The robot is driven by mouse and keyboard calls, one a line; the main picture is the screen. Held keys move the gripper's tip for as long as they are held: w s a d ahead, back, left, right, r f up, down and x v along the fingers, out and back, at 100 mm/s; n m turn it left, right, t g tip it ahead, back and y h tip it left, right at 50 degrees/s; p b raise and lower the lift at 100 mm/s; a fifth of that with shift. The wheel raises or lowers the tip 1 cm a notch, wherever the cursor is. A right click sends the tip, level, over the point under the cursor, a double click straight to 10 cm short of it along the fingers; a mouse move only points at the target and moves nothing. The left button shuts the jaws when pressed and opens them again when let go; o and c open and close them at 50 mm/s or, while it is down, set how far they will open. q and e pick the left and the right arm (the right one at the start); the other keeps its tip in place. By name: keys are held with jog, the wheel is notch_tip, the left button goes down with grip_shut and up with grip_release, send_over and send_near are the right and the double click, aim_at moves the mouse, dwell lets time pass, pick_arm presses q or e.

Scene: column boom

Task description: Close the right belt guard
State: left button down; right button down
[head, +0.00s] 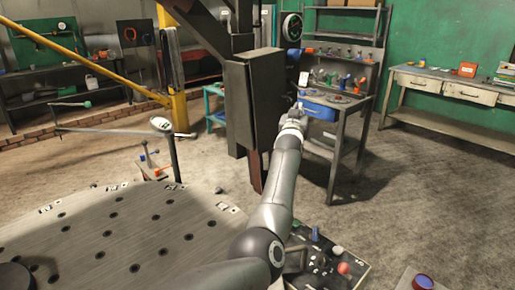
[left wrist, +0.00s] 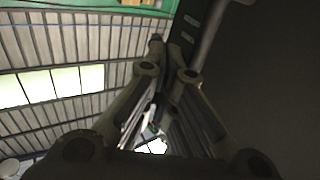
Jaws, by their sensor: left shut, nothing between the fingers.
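A tall dark grey panel (head: 254,105) hangs on the column in the middle of the head view. It looks like the belt guard, but I cannot tell for sure. It stands out from the column, and a reddish-brown strip (head: 257,172) shows below it. My left gripper (head: 297,108) is just right of the panel, shut and empty. I cannot tell whether it touches the panel. In the left wrist view the fingertips (left wrist: 170,52) point up beside a large dark surface (left wrist: 265,75), probably the same panel. My right gripper is not in view.
A round perforated metal table (head: 130,235) fills the lower left. A control box with knobs (head: 325,262) is at the bottom. A grey workbench with a blue bin (head: 318,111) stands behind the gripper. Open concrete floor (head: 430,185) lies to the right.

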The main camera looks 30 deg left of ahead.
pick_arm(q)
jog(key=shift+s, duration=0.15)
jog(key=v, duration=0.7)
dwell(0.4)
jog(key=shift+s+d+f, duration=0.1)
